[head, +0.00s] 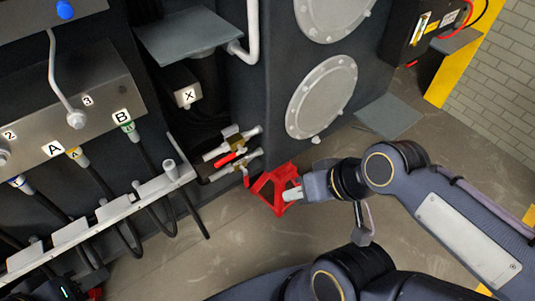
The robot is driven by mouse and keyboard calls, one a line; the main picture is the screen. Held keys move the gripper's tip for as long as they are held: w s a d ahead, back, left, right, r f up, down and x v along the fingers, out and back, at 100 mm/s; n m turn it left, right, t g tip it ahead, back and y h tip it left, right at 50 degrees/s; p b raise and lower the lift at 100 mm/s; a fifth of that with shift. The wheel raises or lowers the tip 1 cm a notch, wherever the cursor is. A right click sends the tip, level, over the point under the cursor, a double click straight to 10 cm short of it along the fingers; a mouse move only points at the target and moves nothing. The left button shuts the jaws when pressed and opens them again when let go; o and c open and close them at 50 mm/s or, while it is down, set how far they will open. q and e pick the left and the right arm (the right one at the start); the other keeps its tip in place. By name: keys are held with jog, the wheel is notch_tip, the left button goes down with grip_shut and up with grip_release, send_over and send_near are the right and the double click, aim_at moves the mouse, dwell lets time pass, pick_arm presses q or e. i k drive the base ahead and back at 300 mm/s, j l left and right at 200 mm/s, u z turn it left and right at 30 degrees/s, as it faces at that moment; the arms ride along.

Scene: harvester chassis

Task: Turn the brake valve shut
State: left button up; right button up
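Two small brass-bodied valves sit on pale pipes low on the dark chassis. The upper valve (234,142) has a red lever lying roughly along its pipe. The lower valve (242,162) has a small red lever pointing down, across its pipe. I cannot tell which is the brake valve. My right gripper (292,194) is at the red stand, to the right of and below both valves and apart from them. Its pale fingertip overlaps the stand, and its opening is unclear. A dark part at the bottom left edge may belong to my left gripper (62,290); no fingers show clearly.
The red stand (264,187) rises from the floor beside the valves. A pale rail (120,208) with hoses lies left of them. A grey plate (190,36) juts out above. Round covers (322,95) are on the right panel. Bare floor (200,255) is clear below.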

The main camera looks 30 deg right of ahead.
aim_at(229, 158)
jog(key=z, duration=0.5)
jog(key=j+z, duration=0.35)
jog(key=j, duration=0.4)
